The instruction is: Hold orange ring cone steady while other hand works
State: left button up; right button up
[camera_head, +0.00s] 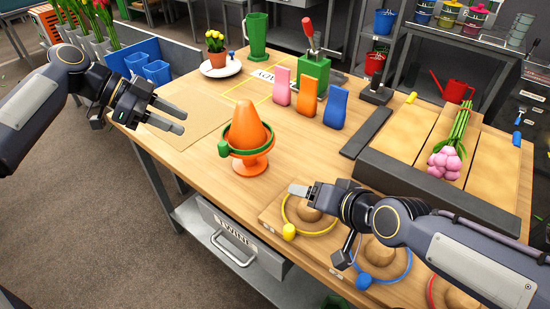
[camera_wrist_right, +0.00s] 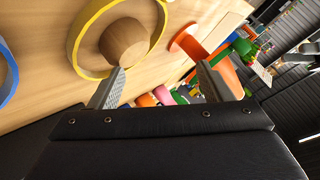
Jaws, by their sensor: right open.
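The orange cone (camera_head: 249,118) stands upright on a round orange foot near the table's front edge. A green ring (camera_head: 232,146) with a small green knob sits around its lower part. My left gripper (camera_head: 183,123) is open and empty, left of the cone and apart from it. My right gripper (camera_head: 298,190) is by the yellow ring (camera_head: 334,222) on the wooden board, right of the cone. In the right wrist view its fingers (camera_wrist_right: 160,84) are apart with nothing held, and the yellow ring (camera_wrist_right: 75,42) lies around a wooden knob beyond them.
A blue ring with a ball (camera_head: 363,282) lies further right on the board. Pink, orange and blue blocks (camera_head: 307,97) stand behind the cone. A dark-walled tray (camera_head: 430,198) with pink tulips (camera_head: 446,163) is at right. Brown paper (camera_head: 205,115) lies flat at left.

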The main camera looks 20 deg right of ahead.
aim_at(265, 131)
jog(key=w+m+t, duration=0.1)
jog(key=w, duration=0.1)
jog(key=w+a+m+t, duration=0.1)
jog(key=w+m, duration=0.1)
jog(key=w+r+m+t+h, duration=0.1)
jog(key=w, duration=0.2)
jog(key=shift+a+m, duration=0.3)
jog(key=shift+w+a+r+m+t+h, duration=0.1)
jog(key=shift+w+a+m+t+h, duration=0.55)
jog(key=shift+w+m, duration=1)
jog(key=shift+w+a+m+t+h, duration=0.3)
jog(key=shift+w+m+t, duration=0.7)
jog(key=shift+w, duration=1.25)
jog(key=shift+w+a+r+m+t+h, duration=0.1)
jog(key=shift+w+a+m+t+h, duration=0.4)
jog(key=shift+w+m, duration=1.15)
jog(key=shift+w+n+t, duration=0.25)
jog(key=shift+w+n, duration=0.05)
grip_shut()
jog(key=c, duration=0.5)
grip_release()
jog(key=shift+c, duration=0.2)
